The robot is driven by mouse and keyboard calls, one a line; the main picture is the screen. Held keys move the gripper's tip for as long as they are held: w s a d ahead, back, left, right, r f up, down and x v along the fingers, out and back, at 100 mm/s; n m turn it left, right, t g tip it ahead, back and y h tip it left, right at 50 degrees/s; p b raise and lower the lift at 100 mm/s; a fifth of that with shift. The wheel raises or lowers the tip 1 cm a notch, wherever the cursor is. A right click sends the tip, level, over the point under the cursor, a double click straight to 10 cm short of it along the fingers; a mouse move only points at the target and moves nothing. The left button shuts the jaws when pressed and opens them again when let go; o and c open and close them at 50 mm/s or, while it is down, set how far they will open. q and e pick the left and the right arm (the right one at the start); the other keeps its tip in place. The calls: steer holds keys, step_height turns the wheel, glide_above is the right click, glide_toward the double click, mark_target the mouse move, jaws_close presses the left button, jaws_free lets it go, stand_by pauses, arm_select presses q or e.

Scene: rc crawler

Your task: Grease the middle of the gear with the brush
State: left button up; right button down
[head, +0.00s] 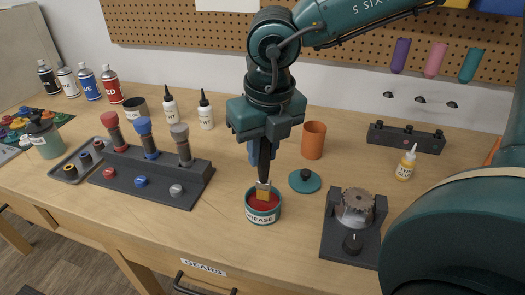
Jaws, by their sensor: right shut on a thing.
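My right gripper (262,152) comes down from above and is shut on the brush (264,174). The brush hangs nearly upright, with a dark handle, a metal ferrule and yellowish bristles. Its tip is at the mouth of the open grease can (262,217), over the red grease; whether the bristles touch the grease is hard to tell. The toothed metal gear (357,203) sits on a dark fixture (338,244) to the right of the can. My left gripper is not in view.
A teal lid (305,181) lies right of the can, with an orange cup (313,140) behind it. A dark rack (190,190) with several coloured-topped tools stands left. My large teal arm link covers the lower right.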

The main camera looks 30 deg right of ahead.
steer(key=shift+r+p, duration=0.85)
steer(key=shift+r, duration=1.9)
steer(key=shift+a, duration=0.1)
